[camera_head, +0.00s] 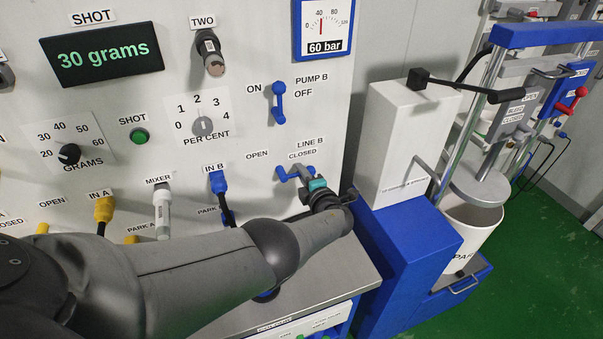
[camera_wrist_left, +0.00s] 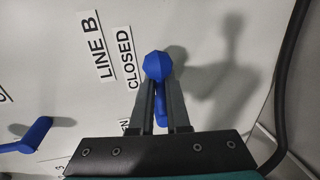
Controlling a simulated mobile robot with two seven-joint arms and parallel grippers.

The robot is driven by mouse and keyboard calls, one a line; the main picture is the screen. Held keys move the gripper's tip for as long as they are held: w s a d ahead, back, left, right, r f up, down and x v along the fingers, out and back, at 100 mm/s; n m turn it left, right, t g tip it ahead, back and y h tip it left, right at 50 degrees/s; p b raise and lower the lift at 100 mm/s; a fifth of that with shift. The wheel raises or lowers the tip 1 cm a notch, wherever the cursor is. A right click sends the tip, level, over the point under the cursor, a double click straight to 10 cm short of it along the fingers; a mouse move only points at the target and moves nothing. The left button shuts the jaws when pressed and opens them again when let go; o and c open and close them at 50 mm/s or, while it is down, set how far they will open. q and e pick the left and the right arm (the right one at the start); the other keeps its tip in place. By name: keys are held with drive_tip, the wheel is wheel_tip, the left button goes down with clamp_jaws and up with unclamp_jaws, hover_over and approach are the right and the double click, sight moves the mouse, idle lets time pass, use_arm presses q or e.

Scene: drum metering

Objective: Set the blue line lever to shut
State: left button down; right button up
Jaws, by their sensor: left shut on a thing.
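The blue LINE B lever (camera_head: 284,174) is on the white panel under the LINE B and CLOSED labels. In the left wrist view its blue knob (camera_wrist_left: 157,66) stands beside the word CLOSED, with more blue showing between the fingers. My left gripper (camera_head: 304,174) reaches the lever from the lower right and is shut on it; its two grey fingers (camera_wrist_left: 160,98) lie on either side of the lever in the left wrist view. Part of the lever is hidden by the fingers. The OPEN label (camera_head: 257,154) is to the left of the lever. My right gripper is not in view.
The blue PUMP B switch (camera_head: 278,103) is above the lever. The blue IN B fitting (camera_head: 219,184) is to its left, close to my forearm. A white box (camera_head: 402,140) on a blue stand (camera_head: 410,255) rises just right of the gripper.

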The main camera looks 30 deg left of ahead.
use_arm(q)
drive_tip(key=shift+w+d+r, duration=0.25)
drive_tip(key=shift+w+d, duration=0.1)
drive_tip(key=shift+d, duration=0.05)
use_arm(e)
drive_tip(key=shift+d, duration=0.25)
use_arm(q)
drive_tip(key=c, duration=0.9)
unclamp_jaws()
drive_tip(key=shift+w+f, duration=0.1)
drive_tip(key=shift+f, duration=0.1)
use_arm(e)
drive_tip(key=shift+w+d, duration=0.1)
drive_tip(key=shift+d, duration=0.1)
use_arm(q)
drive_tip(key=shift+s+a, duration=0.1)
drive_tip(key=shift+s, duration=0.15)
drive_tip(key=p+v, duration=0.8)
drive_tip(key=v, duration=0.7)
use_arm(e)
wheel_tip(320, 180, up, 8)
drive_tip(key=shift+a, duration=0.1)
